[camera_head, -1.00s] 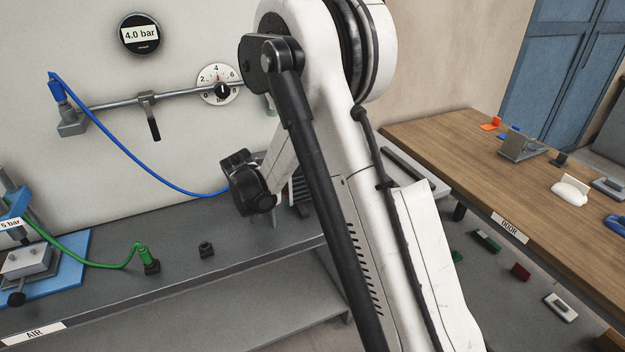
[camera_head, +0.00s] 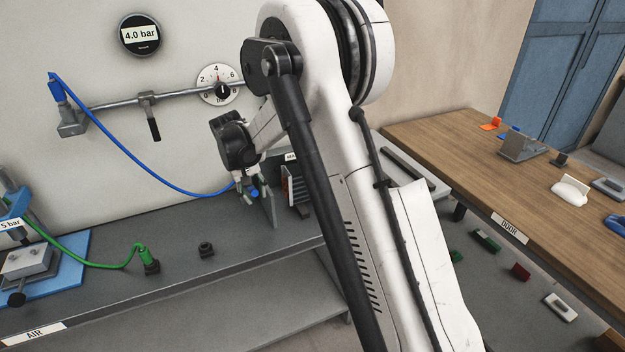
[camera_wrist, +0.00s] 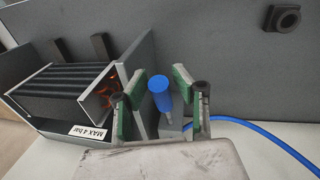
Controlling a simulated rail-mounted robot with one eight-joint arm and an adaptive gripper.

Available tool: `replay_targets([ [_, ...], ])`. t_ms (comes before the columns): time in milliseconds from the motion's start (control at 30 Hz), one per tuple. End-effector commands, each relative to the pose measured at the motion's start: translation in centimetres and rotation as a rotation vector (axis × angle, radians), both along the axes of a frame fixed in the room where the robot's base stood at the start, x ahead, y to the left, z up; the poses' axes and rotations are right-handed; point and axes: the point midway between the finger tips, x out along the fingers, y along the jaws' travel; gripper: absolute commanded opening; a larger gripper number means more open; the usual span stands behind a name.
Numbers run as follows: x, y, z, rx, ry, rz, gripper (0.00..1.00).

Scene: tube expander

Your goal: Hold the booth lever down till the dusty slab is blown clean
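The booth (camera_wrist: 75,125), a grey-walled box labelled MAX 4 bar, stands on the bench and also shows in the head view (camera_head: 267,208), partly behind my arm. Dark ribbed bars (camera_wrist: 60,92) fill its left part, with an orange patch (camera_wrist: 115,88) beside them. I cannot tell which part is the dusty slab. A blue-topped piece (camera_wrist: 160,93) on a pale stem stands beside the booth; whether it is the lever is unclear. My gripper (camera_wrist: 155,92) is open, its green-padded fingers on either side of this piece, with gaps visible. In the head view, my gripper is partly hidden.
A blue hose (camera_head: 150,168) runs from the wall outlet to the booth area. A black-handled valve (camera_head: 151,118), a dial (camera_head: 218,84) and a 4.0 bar gauge (camera_head: 139,34) are on the wall. A dark fitting (camera_head: 206,249) and a green hose (camera_head: 100,264) lie on the bench.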

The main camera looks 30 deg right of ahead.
Motion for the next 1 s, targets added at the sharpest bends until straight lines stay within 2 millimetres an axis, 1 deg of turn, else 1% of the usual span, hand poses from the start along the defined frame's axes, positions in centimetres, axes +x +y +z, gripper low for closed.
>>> replay_targets([
  [200, -0.1, 0.3, 1.6, 0.0, 0.0, 0.001, 0.27],
  [800, -0.3, 1.1, 5.6, 0.0, 0.0, 0.0, 0.27],
  [1000, -0.3, 1.2, 6.4, 0.0, 0.0, -0.001, 0.27],
])
